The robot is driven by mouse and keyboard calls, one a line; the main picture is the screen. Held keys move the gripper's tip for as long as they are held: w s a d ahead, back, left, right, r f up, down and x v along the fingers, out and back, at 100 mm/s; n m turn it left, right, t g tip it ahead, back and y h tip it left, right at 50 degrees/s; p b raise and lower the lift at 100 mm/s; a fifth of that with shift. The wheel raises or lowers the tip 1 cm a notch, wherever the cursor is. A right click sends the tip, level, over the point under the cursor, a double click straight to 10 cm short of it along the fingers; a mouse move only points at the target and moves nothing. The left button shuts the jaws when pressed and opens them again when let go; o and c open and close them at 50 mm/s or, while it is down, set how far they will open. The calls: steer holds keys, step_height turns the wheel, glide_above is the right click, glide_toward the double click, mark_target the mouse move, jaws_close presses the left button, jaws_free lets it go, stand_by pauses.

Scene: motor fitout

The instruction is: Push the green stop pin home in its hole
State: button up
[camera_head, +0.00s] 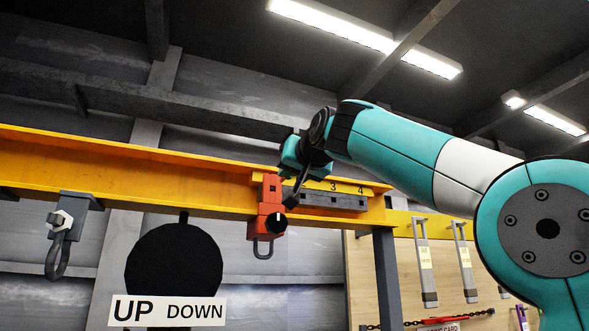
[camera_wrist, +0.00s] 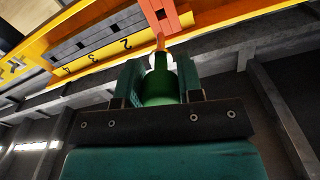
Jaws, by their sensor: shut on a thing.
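The green stop pin (camera_wrist: 158,88) is in my gripper (camera_wrist: 160,72) in the wrist view, with a jaw on each side of it. Its far end points up toward the red trolley block (camera_wrist: 163,14) on the yellow beam. A pale round part and an orange piece show at that end; I cannot tell whether the pin is in a hole. In the head view my gripper (camera_head: 296,186) is beside the red trolley block (camera_head: 268,222), in front of the yellow beam (camera_head: 130,165). The pin cannot be made out there.
A grey bar (camera_head: 333,201) with a numbered yellow strip lies right of the trolley block. A grey shackle hanger (camera_head: 64,235) hangs at the left. An UP DOWN sign (camera_head: 168,312) stands below a black disc (camera_head: 173,262). Tagged grey straps (camera_head: 427,262) hang at the right.

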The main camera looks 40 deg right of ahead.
mark_target(283, 181)
steer(key=shift+p+x, duration=0.65)
steer(key=shift+x, duration=1.75)
steer(key=shift+p+x, duration=0.35)
steer(key=shift+x, duration=0.7)
steer(key=shift+w, duration=0.2)
steer(key=shift+w+d, duration=0.15)
steer(key=shift+w, duration=0.15)
steer(key=shift+x, duration=1.35)
steer(key=o, duration=1)
steer(key=shift+b+v, duration=3.1)
steer(key=shift+v, duration=5.55)
